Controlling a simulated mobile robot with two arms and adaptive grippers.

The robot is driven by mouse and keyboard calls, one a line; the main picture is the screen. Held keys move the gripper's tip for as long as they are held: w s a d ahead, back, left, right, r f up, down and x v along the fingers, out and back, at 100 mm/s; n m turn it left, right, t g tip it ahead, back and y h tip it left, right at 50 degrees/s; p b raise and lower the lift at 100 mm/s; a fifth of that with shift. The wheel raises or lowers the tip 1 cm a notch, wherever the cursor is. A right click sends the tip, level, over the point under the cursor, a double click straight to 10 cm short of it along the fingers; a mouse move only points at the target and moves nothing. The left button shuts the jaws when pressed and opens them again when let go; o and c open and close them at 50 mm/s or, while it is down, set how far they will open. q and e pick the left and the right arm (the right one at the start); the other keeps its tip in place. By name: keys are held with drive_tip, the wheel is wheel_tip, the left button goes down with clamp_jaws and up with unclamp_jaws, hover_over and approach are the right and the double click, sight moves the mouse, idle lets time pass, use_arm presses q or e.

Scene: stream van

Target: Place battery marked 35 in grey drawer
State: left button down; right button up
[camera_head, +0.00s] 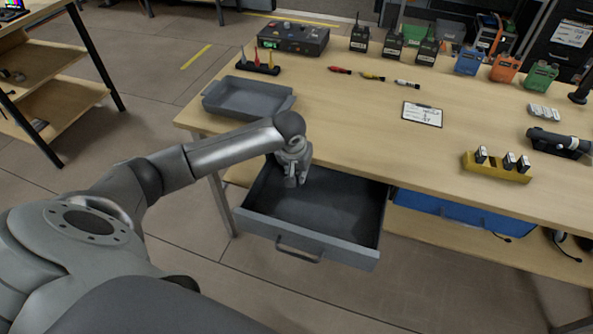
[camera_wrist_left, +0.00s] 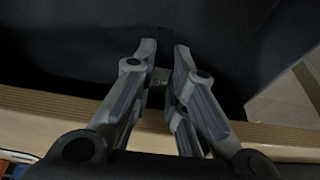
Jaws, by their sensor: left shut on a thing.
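The grey drawer (camera_head: 268,227) is pulled out from under the table's front edge, and its dark floor shows bare. My left gripper (camera_head: 291,183) points down over the drawer's back left part. In the left wrist view my left gripper (camera_wrist_left: 164,62) is shut on a small battery (camera_wrist_left: 158,76), mostly hidden between the fingers. Its marking cannot be read, and whether it touches the drawer floor cannot be told. A yellow holder (camera_head: 496,176) on the table carries several upright batteries. My right gripper is out of view.
A grey tray (camera_head: 248,98) sits on the table behind my left wrist. A blue bin (camera_head: 450,210) is on the shelf right of the drawer. A clipboard (camera_head: 422,114), radios and coloured devices stand farther back. The front middle of the tabletop is clear.

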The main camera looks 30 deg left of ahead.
use_arm(q)
drive_tip(key=shift+w+a+f, duration=0.15)
drive_tip(key=shift+a+f, duration=0.05)
drive_tip(key=shift+a, duration=0.3)
drive_tip(key=shift+f, duration=0.4)
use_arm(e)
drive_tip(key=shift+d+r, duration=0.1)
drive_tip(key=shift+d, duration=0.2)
use_arm(q)
drive_tip(key=shift+f, duration=0.1)
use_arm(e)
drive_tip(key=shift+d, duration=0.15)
use_arm(q)
drive_tip(key=c, duration=1.5)
unclamp_jaws()
drive_tip(key=shift+o, duration=0.2)
